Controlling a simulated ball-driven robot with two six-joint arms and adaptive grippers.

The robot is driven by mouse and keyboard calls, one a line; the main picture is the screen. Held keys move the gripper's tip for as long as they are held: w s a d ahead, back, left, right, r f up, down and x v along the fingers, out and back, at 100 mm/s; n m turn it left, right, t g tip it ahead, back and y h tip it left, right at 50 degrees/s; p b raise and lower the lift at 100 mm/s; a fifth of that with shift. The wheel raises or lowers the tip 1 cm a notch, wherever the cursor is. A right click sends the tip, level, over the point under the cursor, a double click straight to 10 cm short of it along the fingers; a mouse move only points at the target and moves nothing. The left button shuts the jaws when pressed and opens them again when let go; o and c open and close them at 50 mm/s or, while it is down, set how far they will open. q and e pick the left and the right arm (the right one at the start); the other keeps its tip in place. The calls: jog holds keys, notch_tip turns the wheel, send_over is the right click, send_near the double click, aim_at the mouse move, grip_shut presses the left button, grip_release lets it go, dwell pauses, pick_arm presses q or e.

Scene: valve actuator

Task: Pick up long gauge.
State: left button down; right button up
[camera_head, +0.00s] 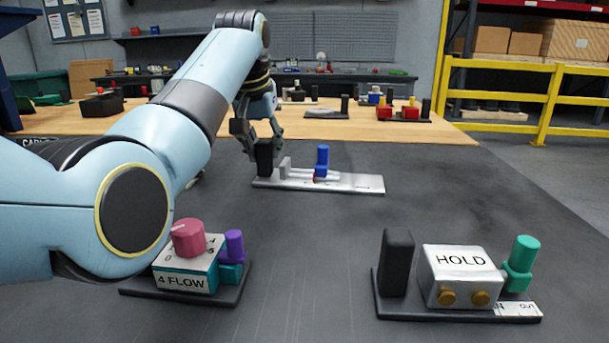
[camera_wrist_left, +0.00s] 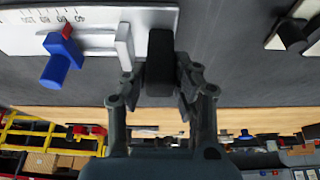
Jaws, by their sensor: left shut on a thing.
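The long gauge is a pale plate (camera_head: 350,184) with a printed scale, a blue knob (camera_head: 322,157), a red pointer and a light upright end block. It lies level over the dark mat in the middle of the head view. A black upright handle (camera_head: 264,157) stands at its left end. My left gripper (camera_wrist_left: 160,75) is shut on this black handle, fingers on both sides, coming from above. The plate and blue knob (camera_wrist_left: 61,62) also show in the left wrist view. I cannot tell whether the plate touches the mat. My right gripper is out of view.
A 4 FLOW module (camera_head: 187,279) with a pink dial sits front left, partly behind my left arm. A HOLD module (camera_head: 461,276) with a black handle and green knob sits front right. A wooden-topped table (camera_head: 310,125) holds more modules behind. The mat between is clear.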

pick_arm(q)
jog(key=shift+r, duration=0.1)
notch_tip(320, 180, up, 8)
jog(key=shift+r, duration=0.1)
jog(key=shift+f, duration=4.3)
jog(key=c, duration=1)
grip_release()
jog(key=shift+o, duration=0.2)
jog(key=shift+r, duration=0.1)
